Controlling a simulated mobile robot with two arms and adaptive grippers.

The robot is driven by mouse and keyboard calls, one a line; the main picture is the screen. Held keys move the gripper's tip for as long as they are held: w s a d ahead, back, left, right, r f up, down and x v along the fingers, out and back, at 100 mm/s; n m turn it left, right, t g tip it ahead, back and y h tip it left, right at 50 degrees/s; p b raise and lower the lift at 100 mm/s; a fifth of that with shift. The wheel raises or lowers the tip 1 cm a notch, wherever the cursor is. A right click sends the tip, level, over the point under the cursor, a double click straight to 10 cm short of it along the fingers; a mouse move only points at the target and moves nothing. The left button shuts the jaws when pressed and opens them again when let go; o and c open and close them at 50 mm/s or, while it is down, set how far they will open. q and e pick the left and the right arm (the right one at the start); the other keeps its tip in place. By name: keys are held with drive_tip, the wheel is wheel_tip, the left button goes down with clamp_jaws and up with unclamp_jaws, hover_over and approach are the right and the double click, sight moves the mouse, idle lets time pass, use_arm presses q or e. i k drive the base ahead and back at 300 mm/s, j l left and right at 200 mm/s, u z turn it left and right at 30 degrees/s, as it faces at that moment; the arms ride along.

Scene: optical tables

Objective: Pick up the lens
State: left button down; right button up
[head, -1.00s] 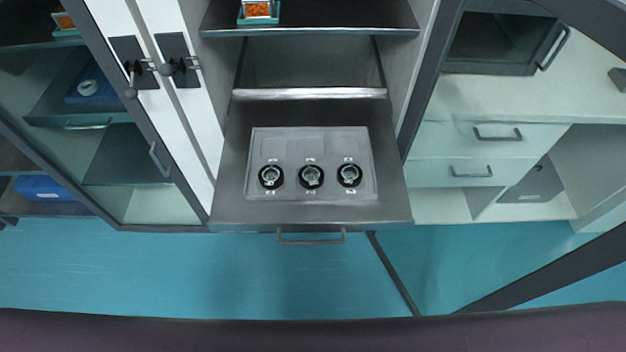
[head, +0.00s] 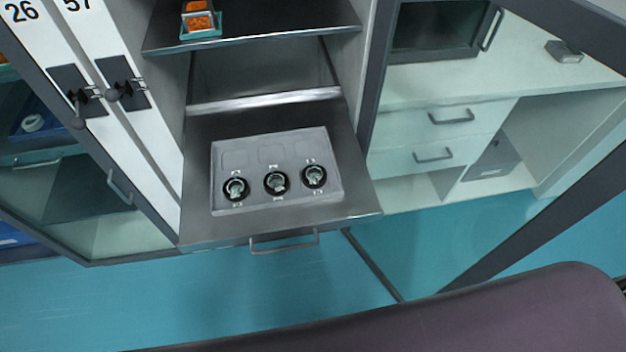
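Three round black-rimmed lenses sit in a grey tray (head: 222,205) on a pulled-out drawer (head: 350,200). The left lens (head: 236,189), the middle lens (head: 277,183) and the right lens (head: 314,176) stand in a row along the tray's near side. Small labels too small to read lie by each one. Three empty-looking recesses lie behind them. Neither of my grippers shows in the head view.
A drawer handle (head: 285,246) sticks out at the front. A shelf (head: 290,32) with an orange-filled box (head: 199,20) is above. Glass-door cabinets stand at left, and a white cabinet (head: 440,140) at right. The blue floor (head: 200,300) in front is clear.

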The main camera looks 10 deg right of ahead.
sight(276, 183)
drive_tip(key=k+j+z, duration=0.1)
drive_tip(key=k+z, duration=0.15)
drive_tip(key=k, duration=0.2)
drive_tip(key=k+z, duration=0.3)
drive_tip(key=k, duration=0.1)
